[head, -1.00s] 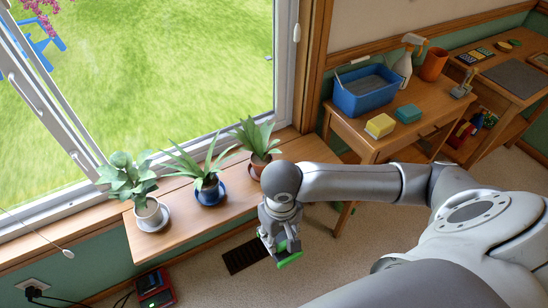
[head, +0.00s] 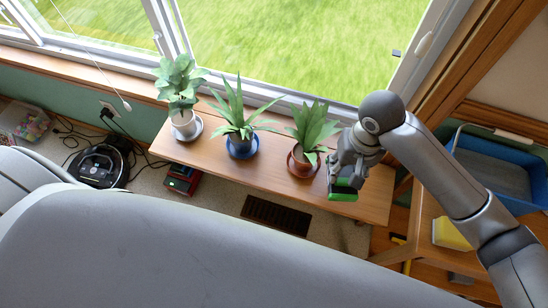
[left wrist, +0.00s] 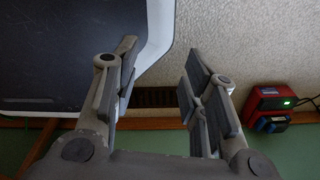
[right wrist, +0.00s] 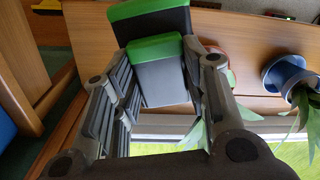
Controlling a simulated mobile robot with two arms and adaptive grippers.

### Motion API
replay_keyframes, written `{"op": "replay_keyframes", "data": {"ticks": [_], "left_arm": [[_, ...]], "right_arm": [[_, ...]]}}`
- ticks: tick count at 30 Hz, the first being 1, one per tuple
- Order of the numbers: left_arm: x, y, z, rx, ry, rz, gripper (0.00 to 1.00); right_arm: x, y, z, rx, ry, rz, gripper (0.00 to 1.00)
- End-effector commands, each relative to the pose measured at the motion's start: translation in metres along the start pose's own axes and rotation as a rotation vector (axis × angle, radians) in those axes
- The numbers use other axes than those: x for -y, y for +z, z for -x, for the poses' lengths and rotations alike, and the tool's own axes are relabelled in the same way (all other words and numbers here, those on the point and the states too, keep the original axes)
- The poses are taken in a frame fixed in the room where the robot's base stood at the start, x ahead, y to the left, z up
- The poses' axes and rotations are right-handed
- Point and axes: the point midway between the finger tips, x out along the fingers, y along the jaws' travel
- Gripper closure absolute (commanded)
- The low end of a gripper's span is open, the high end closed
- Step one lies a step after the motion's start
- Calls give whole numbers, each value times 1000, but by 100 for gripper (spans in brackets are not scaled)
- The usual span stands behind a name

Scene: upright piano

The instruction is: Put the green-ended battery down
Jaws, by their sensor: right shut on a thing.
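The green-ended battery (head: 343,195), a dark block with a bright green end, is held by my right gripper (head: 345,178) at the right end of the wooden bench (head: 372,205). In the right wrist view the battery (right wrist: 160,82) sits between the fingers of my right gripper (right wrist: 157,75), which is shut on it. I cannot tell its exact height over the bench. My left gripper (left wrist: 160,70) is open and empty in the left wrist view, with carpet beyond; the head view does not show it.
Three potted plants stand on the bench; the right one (head: 308,140) is just left of the battery. A red charger (head: 183,180) with a blue battery (left wrist: 272,124) is on the floor. A robot vacuum (head: 100,166) is at left, a side table with a blue bin (head: 500,172) at right.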

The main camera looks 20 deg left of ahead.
Motion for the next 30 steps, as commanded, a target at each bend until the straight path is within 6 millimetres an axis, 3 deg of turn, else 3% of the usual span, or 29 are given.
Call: {"op": "replay_keyframes", "data": {"ticks": [1,6,15,20,28,30], "left_arm": [[3,4,-2,6,-4,0,60],[8,15,-4,21,-10,3,60],[9,16,-3,23,-11,3,60],[6,9,-3,12,-7,2,60],[2,4,-2,5,-3,0,60],[2,4,-4,5,-2,0,60]], "right_arm": [[14,-9,4,-4,2,35,98],[38,-22,13,-3,18,104,98],[40,-25,14,-2,23,118,98],[15,-24,4,0,26,113,98],[-51,-21,-23,0,26,112,98],[-63,-20,-38,2,25,113,98]]}}
